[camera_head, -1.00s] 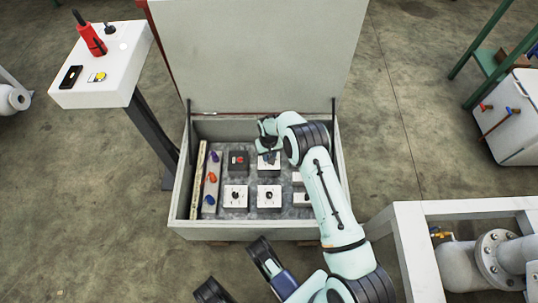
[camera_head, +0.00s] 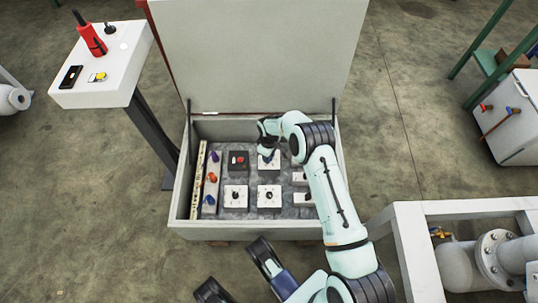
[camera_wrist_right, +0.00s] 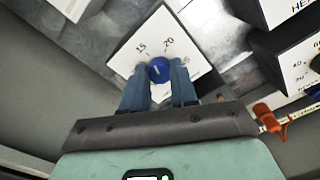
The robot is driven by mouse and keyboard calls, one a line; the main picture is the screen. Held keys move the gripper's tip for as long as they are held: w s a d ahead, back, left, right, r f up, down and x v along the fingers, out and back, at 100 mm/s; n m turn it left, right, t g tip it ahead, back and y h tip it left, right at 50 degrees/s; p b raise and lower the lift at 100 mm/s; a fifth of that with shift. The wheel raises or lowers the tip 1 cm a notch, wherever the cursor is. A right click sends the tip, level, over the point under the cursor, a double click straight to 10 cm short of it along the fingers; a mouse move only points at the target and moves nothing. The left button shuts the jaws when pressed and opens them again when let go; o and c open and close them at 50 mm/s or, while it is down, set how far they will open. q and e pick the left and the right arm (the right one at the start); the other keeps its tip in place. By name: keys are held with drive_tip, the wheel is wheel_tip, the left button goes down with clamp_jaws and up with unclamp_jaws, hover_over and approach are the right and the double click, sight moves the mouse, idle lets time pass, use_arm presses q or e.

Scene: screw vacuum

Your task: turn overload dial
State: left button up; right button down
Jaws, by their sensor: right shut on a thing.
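The overload dial is a blue round knob (camera_wrist_right: 158,69) on a white plate (camera_wrist_right: 150,40) marked 15 and 20, seen in the right wrist view. My right gripper (camera_wrist_right: 158,76) is shut on this knob, with a blue finger on either side of it. In the head view my right gripper (camera_head: 267,148) reaches down into the open box over a white-topped unit (camera_head: 275,165) in the back row and hides most of the knob. My left gripper (camera_head: 238,272) is at the bottom of the head view, its two fingers wide apart and empty, outside the box.
The grey box (camera_head: 240,232) has its lid (camera_head: 250,55) raised behind my arm. Other units stand close by, including a black one with a red button (camera_head: 238,160) and white dial units (camera_head: 235,197). A strip with coloured knobs (camera_head: 211,178) lies left.

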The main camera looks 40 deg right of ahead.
drive_tip(key=shift+s+n, duration=0.1)
drive_tip(key=shift+n, duration=1.4)
drive_tip(key=c, duration=0.9)
unclamp_jaws()
use_arm(q)
drive_tip(key=w+r+t+p, duration=0.2)
drive_tip(key=w+r+p, duration=0.1)
drive_tip(key=w, duration=0.4)
drive_tip(key=shift+d+r+m+t+p, duration=0.35)
drive_tip(key=shift+d+r, duration=0.1)
drive_tip(key=shift+r, duration=0.15)
use_arm(e)
wheel_tip(320, 180, up, 13)
drive_tip(key=shift+r, duration=0.2)
use_arm(q)
drive_tip(key=shift+w, duration=0.1)
